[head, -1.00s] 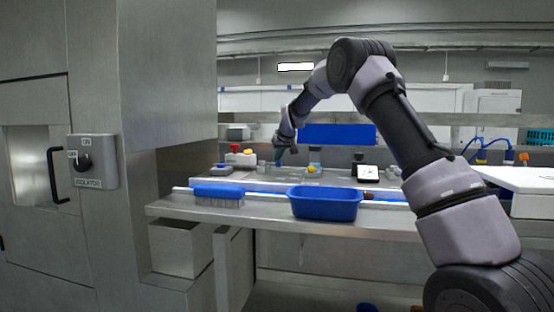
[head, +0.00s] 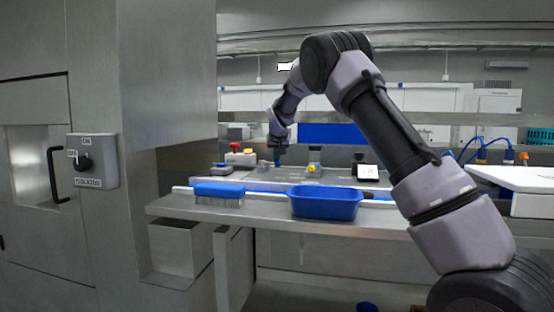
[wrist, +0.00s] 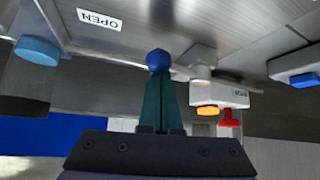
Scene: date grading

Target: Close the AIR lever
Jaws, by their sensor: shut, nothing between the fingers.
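In the wrist view, a blue ball knob (wrist: 158,60) sits right at the tips of my gripper (wrist: 160,78). It may be the AIR lever's end; I can read no AIR label. The teal fingers are closed together and hold nothing; whether they touch the knob I cannot tell. The lever's arm and pivot are hidden or unclear. An OPEN label (wrist: 100,19) is on the metal surface nearby. In the head view, my gripper (head: 277,157) points down over the back of the bench, and the knob cannot be made out there.
A pale box with a red button (head: 239,155) stands left of my gripper; it also shows in the wrist view (wrist: 220,95). A blue tub (head: 325,203) and blue brush (head: 219,193) lie nearer the front.

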